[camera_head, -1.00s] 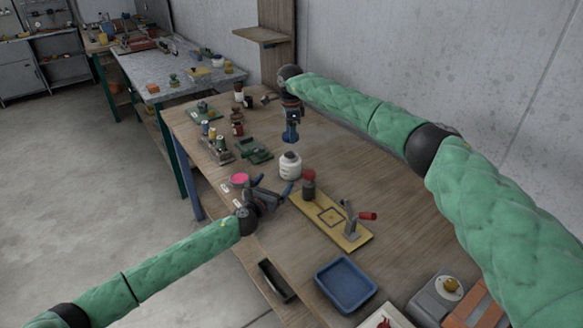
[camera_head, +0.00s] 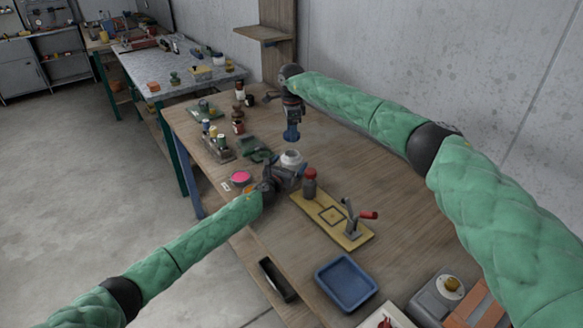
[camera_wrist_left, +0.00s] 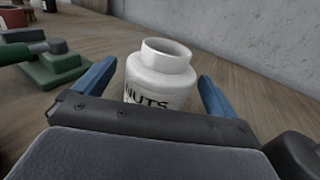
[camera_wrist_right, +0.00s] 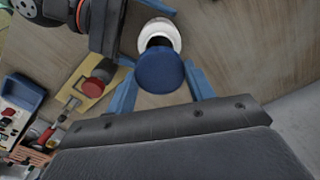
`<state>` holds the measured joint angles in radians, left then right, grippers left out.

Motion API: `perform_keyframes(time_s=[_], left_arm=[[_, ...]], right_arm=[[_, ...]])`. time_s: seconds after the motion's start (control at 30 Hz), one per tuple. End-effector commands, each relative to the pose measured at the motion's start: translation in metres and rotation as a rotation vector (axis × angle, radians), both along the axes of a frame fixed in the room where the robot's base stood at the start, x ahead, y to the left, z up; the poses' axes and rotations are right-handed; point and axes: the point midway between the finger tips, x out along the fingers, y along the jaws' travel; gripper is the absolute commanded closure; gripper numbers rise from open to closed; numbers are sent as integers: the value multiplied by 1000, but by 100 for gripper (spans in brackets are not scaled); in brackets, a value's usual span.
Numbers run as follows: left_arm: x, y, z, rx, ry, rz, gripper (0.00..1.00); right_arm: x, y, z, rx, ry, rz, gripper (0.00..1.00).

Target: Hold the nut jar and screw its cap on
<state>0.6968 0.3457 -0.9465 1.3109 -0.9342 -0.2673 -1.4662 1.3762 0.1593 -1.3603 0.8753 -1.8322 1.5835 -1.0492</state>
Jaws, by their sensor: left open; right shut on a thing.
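The nut jar (camera_head: 291,158) is white, uncapped and upright on the wooden table. In the left wrist view the jar (camera_wrist_left: 158,80), lettered "NUTS", stands between the two blue fingers of my open left gripper (camera_wrist_left: 158,92). There is visible room beside the fingers, so they do not appear to grip it. My right gripper (camera_wrist_right: 160,85) is shut on the round blue cap (camera_wrist_right: 160,71). In the head view it is above and behind the jar. In the right wrist view the cap partly covers the jar (camera_wrist_right: 172,28).
A yellow board (camera_head: 325,214) with a red-topped post (camera_head: 310,175) and a red-handled clamp stands right of the jar. A blue tray (camera_head: 346,284) lies near the front. A pink-topped container (camera_head: 241,178) and green parts are to the left.

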Motion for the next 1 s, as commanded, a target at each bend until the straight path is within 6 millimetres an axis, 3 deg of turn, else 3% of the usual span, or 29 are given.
perform_keyframes(time_s=[0.4, 0.77, 1.0], left_arm=[[5, -3, 0, 0, 1, 0, 4], [5, -3, -1, 0, 1, 0, 71], [5, -3, -1, 0, 1, 0, 71]], right_arm=[[0, 0, 0, 0, 0, 0, 68], [0, 0, 0, 0, 0, 0, 68], [0, 0, -15, 0, 1, 0, 68]])
